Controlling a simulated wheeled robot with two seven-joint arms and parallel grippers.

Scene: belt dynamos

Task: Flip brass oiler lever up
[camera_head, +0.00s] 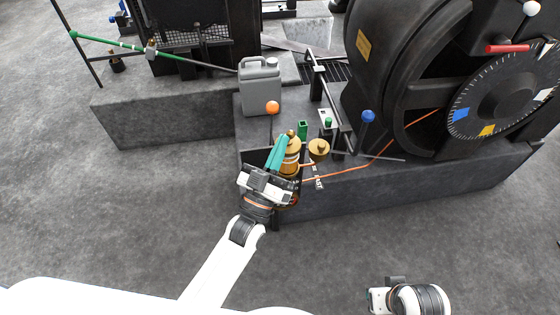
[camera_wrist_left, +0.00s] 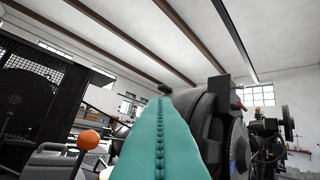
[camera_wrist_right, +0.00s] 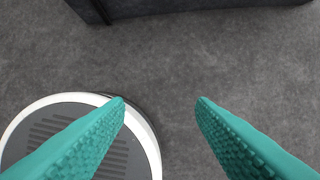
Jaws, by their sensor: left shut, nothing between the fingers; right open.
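Two brass oilers stand at the front edge of the dark machine plinth in the head view: a larger one (camera_head: 292,156) and a smaller one (camera_head: 319,149). A lever on them cannot be made out clearly; part of the larger oiler is hidden by my left gripper. My left gripper (camera_head: 283,140) is shut and empty, its teal fingers just left of the larger oiler; contact cannot be told. The closed fingers (camera_wrist_left: 160,98) fill the middle of the left wrist view.
An orange ball-topped lever (camera_head: 272,107) stands left of the oilers, a blue one (camera_head: 368,116) to the right. A grey jug (camera_head: 260,86) sits behind. The large black dynamo (camera_head: 400,60) rises at right. An orange cable (camera_head: 350,170) crosses the plinth.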

